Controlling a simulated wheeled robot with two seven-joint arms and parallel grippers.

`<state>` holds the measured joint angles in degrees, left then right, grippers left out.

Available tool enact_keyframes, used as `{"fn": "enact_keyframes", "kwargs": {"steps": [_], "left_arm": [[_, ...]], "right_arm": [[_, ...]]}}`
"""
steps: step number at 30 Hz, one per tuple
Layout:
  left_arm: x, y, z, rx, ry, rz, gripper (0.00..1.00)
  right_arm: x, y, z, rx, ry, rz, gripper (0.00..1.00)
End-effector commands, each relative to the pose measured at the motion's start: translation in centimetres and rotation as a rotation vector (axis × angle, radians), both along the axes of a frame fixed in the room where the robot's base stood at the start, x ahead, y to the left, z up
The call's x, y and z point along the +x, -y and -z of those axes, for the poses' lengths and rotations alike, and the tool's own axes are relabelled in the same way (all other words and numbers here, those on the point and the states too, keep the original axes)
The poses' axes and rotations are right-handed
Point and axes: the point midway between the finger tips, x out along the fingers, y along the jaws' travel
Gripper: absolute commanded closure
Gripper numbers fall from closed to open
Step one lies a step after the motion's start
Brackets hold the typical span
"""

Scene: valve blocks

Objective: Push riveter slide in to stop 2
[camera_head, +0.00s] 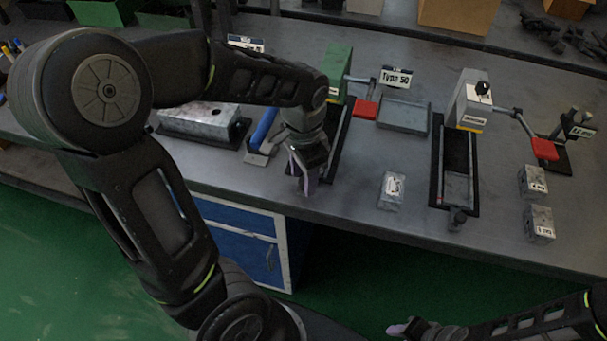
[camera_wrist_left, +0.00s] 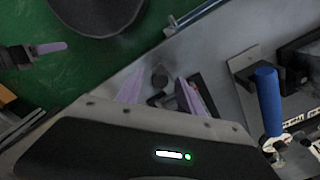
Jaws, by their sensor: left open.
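A green press (camera_head: 339,72) with a red handle pad (camera_head: 365,109) stands over a black slide rail (camera_head: 339,143). A similar grey press (camera_head: 472,103) stands over another rail to its right, its slide (camera_head: 457,188) pulled toward the front edge. I cannot read which press is the riveter. My left gripper (camera_head: 305,182) is open, pointing down at the front end of the green press's rail and hiding part of it. In the left wrist view a dark round knob (camera_wrist_left: 160,76) shows between its fingers; contact is unclear. My right gripper (camera_head: 400,329) is low at the bottom right, away from the bench.
A blue-handled fixture (camera_head: 263,130) stands close left of the left gripper, beside a grey metal block (camera_head: 207,120). A small labelled block (camera_head: 393,189) lies between the rails. Two more blocks (camera_head: 533,181) (camera_head: 539,223) lie at the right. An empty grey tray (camera_head: 403,115) is behind.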

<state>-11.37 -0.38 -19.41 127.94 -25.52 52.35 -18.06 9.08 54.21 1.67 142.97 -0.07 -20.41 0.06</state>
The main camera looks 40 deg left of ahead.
Motion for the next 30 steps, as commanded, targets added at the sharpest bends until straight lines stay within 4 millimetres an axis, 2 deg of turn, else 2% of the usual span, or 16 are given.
{"fn": "enact_keyframes", "kwargs": {"steps": [3, 19, 30], "left_arm": [[-0.01, 0.0, -0.02, 0.0, 0.0, 0.0, 0.55], [-0.01, 0.0, -0.05, 0.0, 0.0, 0.0, 0.99], [-0.01, 0.0, -0.06, 0.0, 0.0, 0.0, 1.0]], "right_arm": [[0.0, 0.0, 0.0, 0.0, 0.0, 0.0, 0.64], [0.0, 0.0, 0.0, 0.0, 0.0, 0.0, 0.64], [-0.01, 0.0, -0.01, 0.0, 0.0, 0.0, 0.64]]}}
